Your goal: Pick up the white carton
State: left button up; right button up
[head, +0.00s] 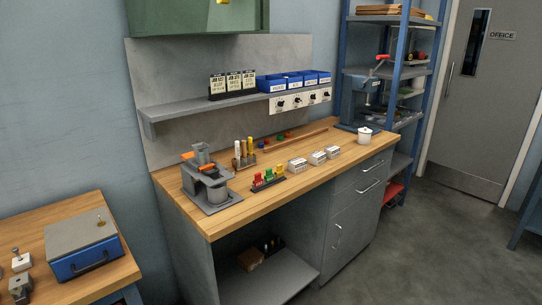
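Three small white boxes with grey markings stand in a row on the wooden bench top: a left one (297,164), a middle one (318,158) and a right one (333,152). They look alike, and I cannot tell which is the white carton. A white lidded pot (365,136) stands farther right, near the bench's right end. Neither of my grippers is in view.
On the bench (252,204) are a grey fixture with orange parts (207,182), a rack of coloured pieces (268,178), screwdrivers (244,152) and an arbor press (367,98). A shelf (204,107) overhangs behind. The bench's front strip is clear.

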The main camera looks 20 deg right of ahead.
aim_at(317, 158)
jog(key=i+l+u, duration=0.15)
jog(key=l+u, duration=0.5)
jog(key=l, duration=0.15)
jog(key=i+l+u, duration=0.15)
jog(key=l, duration=0.3)
jog(key=l+u, duration=0.15)
jog(key=l, duration=0.25)
jog(key=l+u, duration=0.15)
jog(key=l, duration=1.7)
